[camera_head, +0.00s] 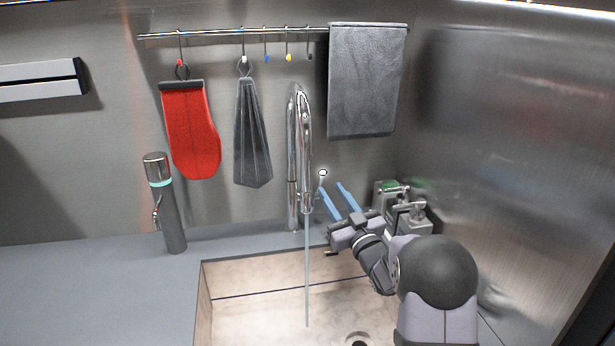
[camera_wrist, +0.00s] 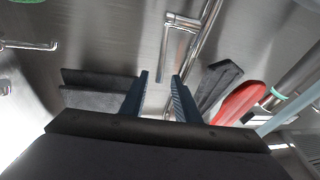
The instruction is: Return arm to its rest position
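My gripper (camera_head: 331,188) is above the back right part of the sink, its two blue fingers pointing up toward the back wall. It stands just right of the chrome faucet (camera_head: 292,160). In the wrist view, the fingers (camera_wrist: 160,78) are apart with nothing between them. The faucet also shows beyond them in the wrist view (camera_wrist: 204,38). A small lever with a pale round end (camera_head: 323,173) is close to the left fingertip in the head view; whether they touch is unclear. A thin stream of water (camera_head: 307,275) falls from the faucet into the sink.
The beige sink (camera_head: 245,310) is set in a grey counter (camera_head: 90,290). A red mitt (camera_head: 192,135), dark cloth (camera_head: 251,135) and grey towel (camera_head: 367,85) hang behind. A grey bottle (camera_head: 172,215) stands left. Dispensers (camera_head: 412,218) crowd the right corner behind my arm.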

